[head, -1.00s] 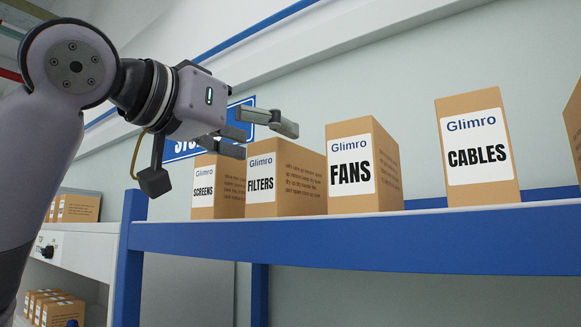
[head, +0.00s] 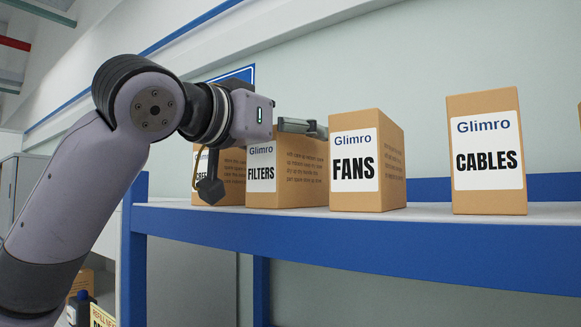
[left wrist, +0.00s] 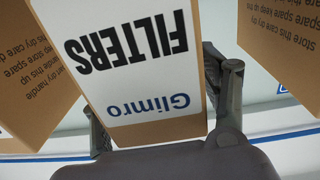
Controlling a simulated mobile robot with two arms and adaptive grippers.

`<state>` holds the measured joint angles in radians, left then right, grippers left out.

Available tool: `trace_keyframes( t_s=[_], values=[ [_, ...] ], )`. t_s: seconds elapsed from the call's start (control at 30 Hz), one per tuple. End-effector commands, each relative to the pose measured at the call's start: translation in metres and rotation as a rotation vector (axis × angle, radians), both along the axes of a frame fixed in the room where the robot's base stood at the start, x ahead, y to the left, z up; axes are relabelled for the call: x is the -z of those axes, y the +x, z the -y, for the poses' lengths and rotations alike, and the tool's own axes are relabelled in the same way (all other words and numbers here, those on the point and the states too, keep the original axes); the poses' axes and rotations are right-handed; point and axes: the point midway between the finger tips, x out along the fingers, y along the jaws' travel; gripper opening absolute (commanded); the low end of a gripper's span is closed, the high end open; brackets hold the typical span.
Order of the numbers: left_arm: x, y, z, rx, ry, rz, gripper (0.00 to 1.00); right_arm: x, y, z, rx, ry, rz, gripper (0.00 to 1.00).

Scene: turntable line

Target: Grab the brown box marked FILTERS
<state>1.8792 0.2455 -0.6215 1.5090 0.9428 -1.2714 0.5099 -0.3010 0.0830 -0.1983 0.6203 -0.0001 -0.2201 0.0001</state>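The brown FILTERS box (head: 262,178) stands upright on the blue shelf, between the SCREENS box and the FANS box; its upper part is partly hidden by my left gripper (head: 302,127). In the left wrist view the FILTERS box (left wrist: 128,70) appears upside down between the two fingers of my left gripper (left wrist: 155,95). The fingers are spread, one on each side of the box. The right finger is close to the box's edge, with no clear sign of a squeeze. My right gripper is not in view.
The FANS box (head: 354,172) stands close on the right, and the CABLES box (head: 487,160) farther right. The SCREENS box (head: 228,180) is close on the left, partly covered by my arm. The blue shelf (head: 380,240) has bare room between FANS and CABLES.

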Motion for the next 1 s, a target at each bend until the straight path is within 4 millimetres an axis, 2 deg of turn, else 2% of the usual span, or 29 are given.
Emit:
trace_keyframes(
  t_s=[0.3, 0.87, 1.0],
  values=[
    [-0.0003, -0.0001, -0.0005, 0.0, 0.0, 0.0, 0.45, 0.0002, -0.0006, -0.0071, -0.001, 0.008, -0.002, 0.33],
    [-0.0003, -0.0002, -0.0005, -0.001, 0.0, 0.0, 0.07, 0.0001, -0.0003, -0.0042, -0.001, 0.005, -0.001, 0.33],
    [-0.0014, -0.0007, -0.0008, 0.0, -0.001, 0.002, 0.07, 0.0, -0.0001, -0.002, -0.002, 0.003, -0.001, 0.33]
  ],
)
